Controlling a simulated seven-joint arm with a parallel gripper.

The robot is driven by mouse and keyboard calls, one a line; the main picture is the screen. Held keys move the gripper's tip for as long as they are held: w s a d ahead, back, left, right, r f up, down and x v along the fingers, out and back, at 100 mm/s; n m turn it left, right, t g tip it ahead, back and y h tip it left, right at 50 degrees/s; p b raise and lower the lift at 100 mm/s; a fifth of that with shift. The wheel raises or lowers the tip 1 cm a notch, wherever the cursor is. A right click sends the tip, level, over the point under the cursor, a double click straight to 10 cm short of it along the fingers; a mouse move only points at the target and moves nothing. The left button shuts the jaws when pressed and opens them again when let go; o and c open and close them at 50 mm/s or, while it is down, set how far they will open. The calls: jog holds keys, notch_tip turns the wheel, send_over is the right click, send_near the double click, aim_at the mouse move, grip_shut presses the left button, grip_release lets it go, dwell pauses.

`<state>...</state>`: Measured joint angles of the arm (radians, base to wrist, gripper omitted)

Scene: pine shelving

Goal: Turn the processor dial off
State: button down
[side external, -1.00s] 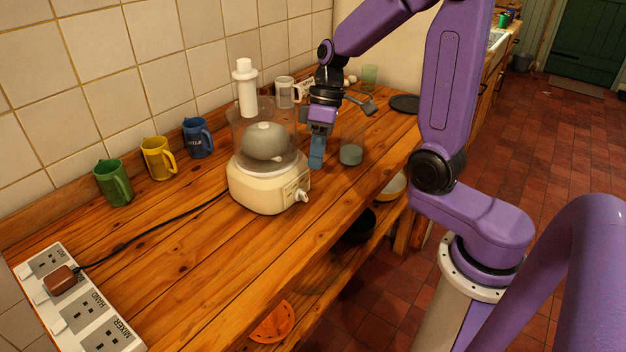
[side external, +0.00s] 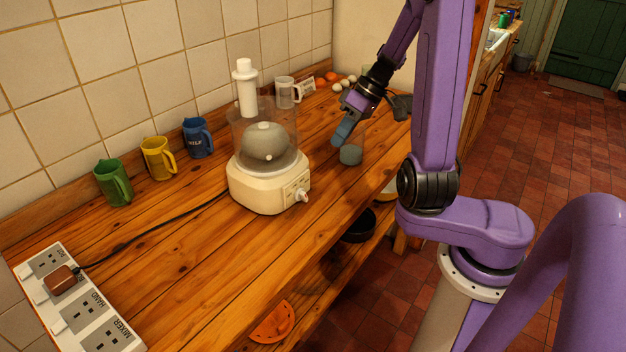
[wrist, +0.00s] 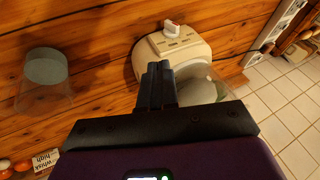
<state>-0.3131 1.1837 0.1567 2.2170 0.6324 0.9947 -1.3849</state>
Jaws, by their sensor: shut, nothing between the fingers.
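The cream food processor (side external: 262,187) stands on the wooden worktop, with a clear bowl and a white pusher tube on top. Its white dial (side external: 302,196) is on the front right of the base. In the wrist view the processor (wrist: 190,47) is beyond the fingertips, and the dial (wrist: 172,28) shows at its top edge. My gripper (side external: 341,136) is shut and empty, above the worktop to the right of the processor and apart from it. In the wrist view my gripper's fingers (wrist: 158,75) are together. I cannot tell the dial's setting.
A clear cup with a grey-green base (side external: 350,155) stands right of the processor; it also shows in the wrist view (wrist: 46,70). Green (side external: 113,183), yellow (side external: 156,158) and blue (side external: 197,138) jugs line the wall. A socket strip (side external: 78,302) lies front left. The front worktop is clear.

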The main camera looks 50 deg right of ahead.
send_near(302, 196)
jog(key=f, duration=0.1)
jog(key=w+d+f, duration=0.1)
jog(key=f, duration=0.1)
jog(key=w+d+f, duration=0.1)
jog(key=shift+d+f, duration=0.2)
jog(key=shift+f, duration=0.05)
jog(key=shift+a+f, duration=0.25)
jog(key=shift+a, duration=0.8)
jog(key=shift+a+f, duration=0.25)
jog(key=shift+a, duration=0.35)
